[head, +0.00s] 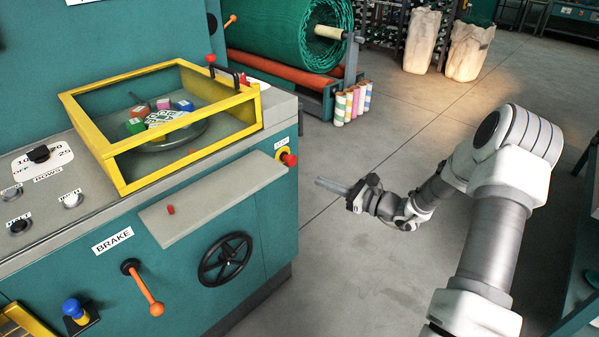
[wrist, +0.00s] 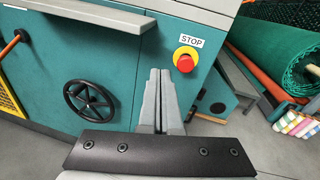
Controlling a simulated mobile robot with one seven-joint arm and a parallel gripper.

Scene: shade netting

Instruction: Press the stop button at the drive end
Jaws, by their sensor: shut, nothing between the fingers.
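The red stop button (head: 290,160) sits on a yellow plate on the teal machine's front, near its right end, in the head view. In the wrist view the stop button (wrist: 184,63) is right of and above my fingertips, under a white label reading STOP. My gripper (head: 320,184) is shut and empty, held out in front of the machine, to the right of and a little below the button in the head view. In the wrist view my gripper (wrist: 160,75) points toward the machine front, its tips apart from the button.
A grey shelf (head: 212,198) juts out left of the button. Below it are a black handwheel (head: 224,260) and an orange brake lever (head: 143,288). A yellow-framed guard (head: 150,182) stands on top. A green netting roll (head: 312,35) lies behind. The floor around my gripper is clear.

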